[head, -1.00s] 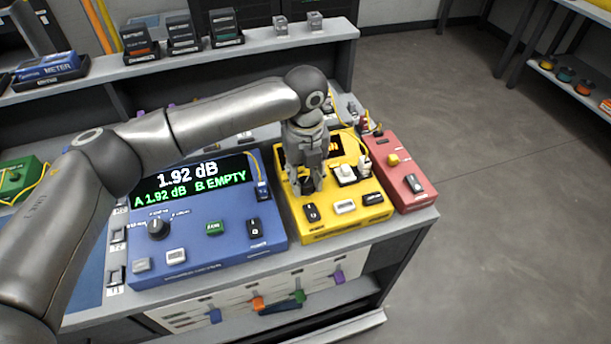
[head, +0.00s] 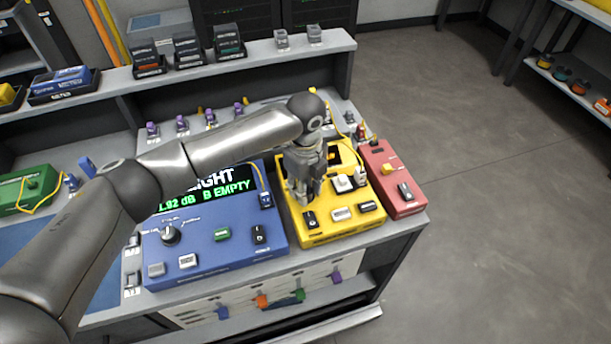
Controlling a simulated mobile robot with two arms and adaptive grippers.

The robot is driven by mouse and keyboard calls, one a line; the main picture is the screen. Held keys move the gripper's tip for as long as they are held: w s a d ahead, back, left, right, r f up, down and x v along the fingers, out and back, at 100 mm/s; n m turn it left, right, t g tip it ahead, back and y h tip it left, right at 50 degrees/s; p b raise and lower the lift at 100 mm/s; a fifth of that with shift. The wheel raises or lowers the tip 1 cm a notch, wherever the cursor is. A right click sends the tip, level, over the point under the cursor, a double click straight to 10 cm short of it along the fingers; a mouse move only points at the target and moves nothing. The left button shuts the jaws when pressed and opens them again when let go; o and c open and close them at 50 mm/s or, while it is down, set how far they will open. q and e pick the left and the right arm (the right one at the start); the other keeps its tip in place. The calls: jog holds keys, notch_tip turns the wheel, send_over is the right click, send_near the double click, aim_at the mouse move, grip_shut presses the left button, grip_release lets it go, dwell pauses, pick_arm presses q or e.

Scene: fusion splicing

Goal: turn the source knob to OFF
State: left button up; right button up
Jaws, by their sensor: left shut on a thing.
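The yellow unit (head: 340,234) stands on the bench between a blue unit and a red one. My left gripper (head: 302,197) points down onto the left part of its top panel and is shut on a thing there. The fingers hide that thing, which is likely the source knob, so its pointer and marks cannot be read. My left forearm comes in from the left over the blue unit (head: 215,256) and covers part of its display. The display (head: 222,187) reads "...IGHT" on top and "1.92 dB B EMPTY" below. My right gripper is not in view.
A black dial (head: 170,235) is on the blue unit. A raised shelf (head: 110,88) with boxes runs behind. The floor to the right is clear.

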pick_arm(q)
jog(key=n+p, duration=0.7)
jog(key=shift+r, duration=0.25)
jog(key=n+p, duration=0.3)
jog(key=n, duration=0.1)
jog(key=shift+f, duration=0.1)
jog(key=shift+f+n+p, duration=0.1)
jog(key=shift+n+p, duration=0.45)
jog(key=shift+n, duration=0.25)
jog(key=o, duration=1)
jog(key=shift+o, duration=0.2)
